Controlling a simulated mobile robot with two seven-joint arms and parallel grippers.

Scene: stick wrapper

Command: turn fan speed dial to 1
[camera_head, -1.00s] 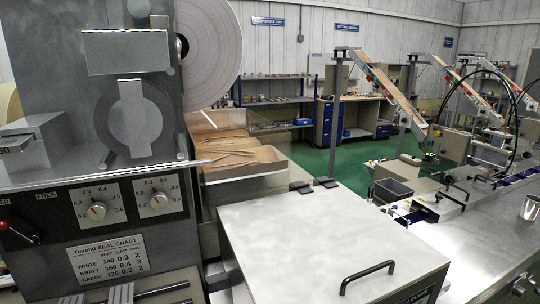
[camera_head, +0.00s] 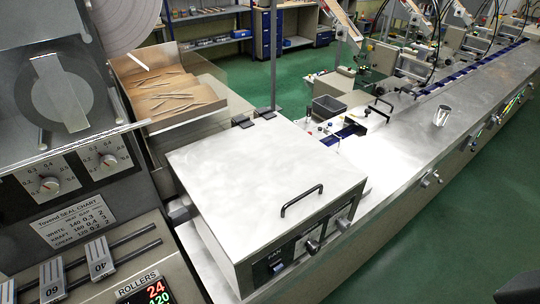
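A silver metal box (camera_head: 255,175) with a black lid handle (camera_head: 301,200) stands in the middle of the head view. Its front panel carries a label (camera_head: 274,254) that seems to read FAN, with a small switch (camera_head: 278,267) below it. To the right on the same panel are two knobs, a nearer one (camera_head: 312,246) and a farther one (camera_head: 342,224). The panel is seen at a steep angle, so the knobs' markings and settings cannot be read. Neither gripper can be made out in the view.
At left stands a machine with two white dials, a seal chart (camera_head: 72,220) and a ROLLERS display (camera_head: 147,293). A long metal counter (camera_head: 430,150) with a metal cup (camera_head: 441,116) runs to the back right. Green floor (camera_head: 450,240) lies open at right. A dark unidentified shape is in the lower right corner.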

